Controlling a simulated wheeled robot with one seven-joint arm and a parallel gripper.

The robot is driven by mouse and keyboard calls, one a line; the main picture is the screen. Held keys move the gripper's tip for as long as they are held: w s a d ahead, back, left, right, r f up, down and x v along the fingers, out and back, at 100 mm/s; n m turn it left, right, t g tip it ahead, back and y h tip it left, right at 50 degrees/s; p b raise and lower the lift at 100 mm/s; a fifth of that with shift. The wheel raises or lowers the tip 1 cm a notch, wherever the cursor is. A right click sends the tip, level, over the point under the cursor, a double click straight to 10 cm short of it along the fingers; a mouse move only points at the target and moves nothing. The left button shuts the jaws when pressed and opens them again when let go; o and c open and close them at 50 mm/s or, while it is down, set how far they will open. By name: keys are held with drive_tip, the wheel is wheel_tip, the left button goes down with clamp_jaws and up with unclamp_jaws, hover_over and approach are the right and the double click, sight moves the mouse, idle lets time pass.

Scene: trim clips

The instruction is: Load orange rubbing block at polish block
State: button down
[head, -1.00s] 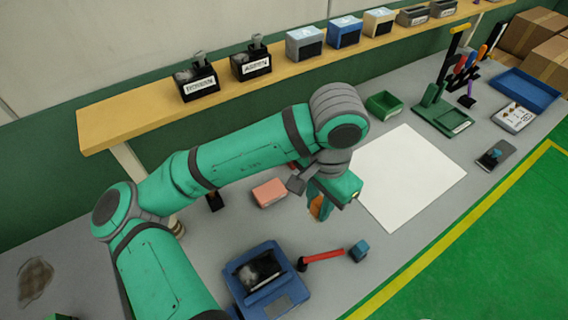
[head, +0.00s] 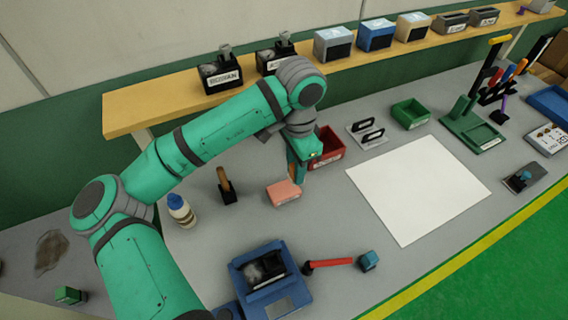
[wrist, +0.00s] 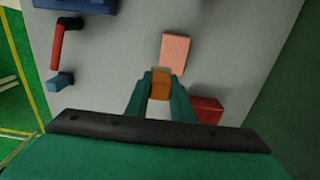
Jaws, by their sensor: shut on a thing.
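My gripper (head: 296,175) is shut on the small orange rubbing block, which shows between the fingertips in the wrist view (wrist: 160,88) and as a thin orange strip in the head view. A salmon-pink block (head: 284,192) lies flat on the grey bench beside my gripper, and also shows just beyond the fingertips in the wrist view (wrist: 175,52). I take it as the polish block, but no label is readable. The orange block appears above the bench near the pink block; whether they touch I cannot tell.
A red bin (head: 329,153) stands right behind my gripper. A tool in a black holder (head: 228,190) and a glue bottle (head: 181,210) stand to the left. A blue machine (head: 268,285) and red-handled tool (head: 328,263) lie in front. A white sheet (head: 415,190) covers the bench to the right.

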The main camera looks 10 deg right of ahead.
drive_tip(key=shift+w+a+f, duration=0.4)
drive_tip(key=shift+a+f, duration=0.05)
drive_tip(key=shift+f, duration=0.6)
drive_tip(key=shift+w+a+f, duration=0.35)
drive_tip(key=shift+a+f, duration=0.05)
drive_tip(key=shift+f, duration=0.7)
drive_tip(key=shift+w+a+f, duration=0.4)
drive_tip(key=shift+a+f, duration=0.05)
drive_tip(key=shift+f, duration=0.6)
drive_tip(key=shift+a, duration=0.1)
drive_tip(key=shift+d, duration=0.2)
drive_tip(key=shift+a+f, duration=0.2)
drive_tip(key=shift+f, duration=0.35)
drive_tip(key=shift+s+d+f, duration=0.1)
drive_tip(key=shift+s+d, duration=0.05)
wheel_tip(320, 180, up, 7)
drive_tip(key=shift+w, duration=0.2)
idle(0.4)
